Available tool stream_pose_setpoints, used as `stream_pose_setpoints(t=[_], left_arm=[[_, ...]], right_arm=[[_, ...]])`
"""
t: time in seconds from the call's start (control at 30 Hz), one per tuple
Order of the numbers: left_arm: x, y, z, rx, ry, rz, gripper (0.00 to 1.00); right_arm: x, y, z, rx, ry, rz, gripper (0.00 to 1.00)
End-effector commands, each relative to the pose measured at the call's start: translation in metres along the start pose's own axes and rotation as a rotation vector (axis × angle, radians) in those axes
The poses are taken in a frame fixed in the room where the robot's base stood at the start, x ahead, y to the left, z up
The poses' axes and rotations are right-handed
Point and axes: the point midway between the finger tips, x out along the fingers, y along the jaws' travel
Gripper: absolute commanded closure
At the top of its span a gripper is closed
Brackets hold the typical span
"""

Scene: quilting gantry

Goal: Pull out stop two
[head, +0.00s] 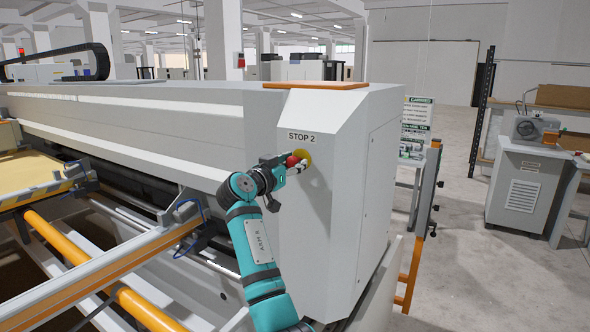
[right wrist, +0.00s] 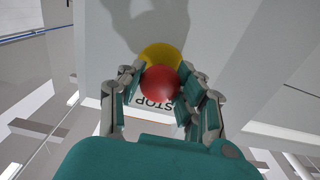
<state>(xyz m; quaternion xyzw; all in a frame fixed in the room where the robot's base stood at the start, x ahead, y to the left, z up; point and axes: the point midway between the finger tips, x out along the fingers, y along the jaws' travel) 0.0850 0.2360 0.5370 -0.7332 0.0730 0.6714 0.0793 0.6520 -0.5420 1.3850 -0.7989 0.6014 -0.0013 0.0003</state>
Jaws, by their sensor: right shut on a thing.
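The stop two button is a red mushroom head (head: 292,160) on a yellow round base (head: 305,156), set in the slanted white end face of the gantry under a "STOP 2" label (head: 302,137). My right gripper (head: 296,164) is at the button and shut on the red head. In the right wrist view the red head (right wrist: 167,83) sits between the two fingers, with the yellow base (right wrist: 160,56) behind it. The "STOP" label (right wrist: 155,103) shows upside down, partly hidden by the head and fingers. My left gripper is not in view.
The gantry's long white beam (head: 150,120) runs left from the button housing (head: 330,220). An orange-edged rail (head: 100,270) lies in front at lower left, left of my arm. A grey cabinet with a machine (head: 525,185) stands at right. Open floor (head: 480,280) lies at lower right.

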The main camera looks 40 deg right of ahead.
Motion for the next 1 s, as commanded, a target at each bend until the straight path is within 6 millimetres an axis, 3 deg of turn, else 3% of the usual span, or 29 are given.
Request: stream_pose_setpoints(t=[0.13,0.17,0.33,0.7,0.87,1.0], left_arm=[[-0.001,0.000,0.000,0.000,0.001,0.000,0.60],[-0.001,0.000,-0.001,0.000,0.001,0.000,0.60],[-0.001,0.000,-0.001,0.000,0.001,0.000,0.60],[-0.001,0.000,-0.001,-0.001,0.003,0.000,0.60],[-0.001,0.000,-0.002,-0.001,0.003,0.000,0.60],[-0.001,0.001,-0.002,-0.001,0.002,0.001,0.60]], right_arm=[[-0.002,-0.002,0.003,-0.005,-0.007,-0.003,1.00],[-0.002,-0.002,0.004,-0.005,-0.007,-0.003,0.63],[-0.001,-0.002,0.003,-0.004,-0.006,-0.003,0.40],[-0.007,-0.002,0.002,-0.003,-0.004,-0.003,0.39],[-0.032,-0.002,0.002,-0.002,-0.005,-0.006,0.39],[-0.064,-0.003,0.002,-0.002,-0.006,-0.006,0.39]])
